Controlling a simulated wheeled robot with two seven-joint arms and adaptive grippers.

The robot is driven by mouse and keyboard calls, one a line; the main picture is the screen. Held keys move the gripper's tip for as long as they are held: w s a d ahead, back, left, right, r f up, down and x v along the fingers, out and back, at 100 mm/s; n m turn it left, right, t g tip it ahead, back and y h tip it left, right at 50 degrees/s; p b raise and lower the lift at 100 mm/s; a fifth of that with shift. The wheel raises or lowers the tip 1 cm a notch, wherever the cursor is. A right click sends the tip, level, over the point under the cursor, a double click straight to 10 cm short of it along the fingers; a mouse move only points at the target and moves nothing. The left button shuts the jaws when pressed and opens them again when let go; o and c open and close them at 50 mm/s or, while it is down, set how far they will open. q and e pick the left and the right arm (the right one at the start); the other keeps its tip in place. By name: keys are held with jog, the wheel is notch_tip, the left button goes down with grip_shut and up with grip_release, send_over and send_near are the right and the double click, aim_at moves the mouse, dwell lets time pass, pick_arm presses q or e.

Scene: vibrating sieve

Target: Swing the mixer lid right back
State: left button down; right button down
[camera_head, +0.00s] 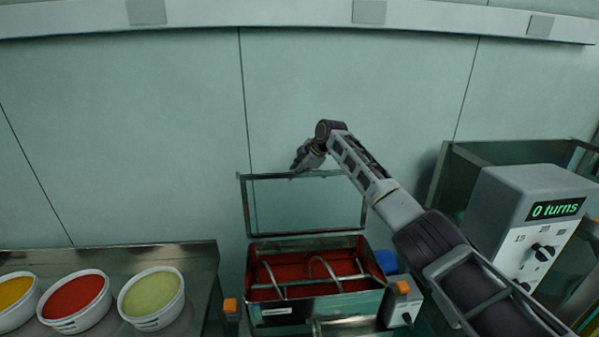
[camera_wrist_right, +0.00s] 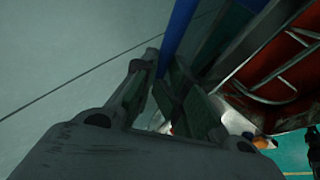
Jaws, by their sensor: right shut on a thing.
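The mixer (camera_head: 318,307) is a metal box at the bottom middle of the head view, with a red inside and curved metal rods in it. Its lid (camera_head: 305,207), a framed clear panel, stands raised, about upright, along the back edge. My right gripper (camera_head: 298,168) is at the lid's top edge and shut on it. In the right wrist view, my gripper's fingers (camera_wrist_right: 165,88) are close around a blue bar (camera_wrist_right: 178,32), and the mixer's red inside (camera_wrist_right: 290,65) shows at the right. My left gripper is not in view.
Three white tubs with yellow, red (camera_head: 75,298) and green (camera_head: 151,295) contents stand on a metal bench at the left. A grey control box (camera_head: 528,215) reading "0 turns" stands at the right. A pale wall (camera_head: 150,130) rises behind the mixer.

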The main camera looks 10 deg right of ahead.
jog(key=shift+w+t, duration=0.3)
jog(key=shift+t, duration=0.1)
jog(key=shift+w, duration=0.1)
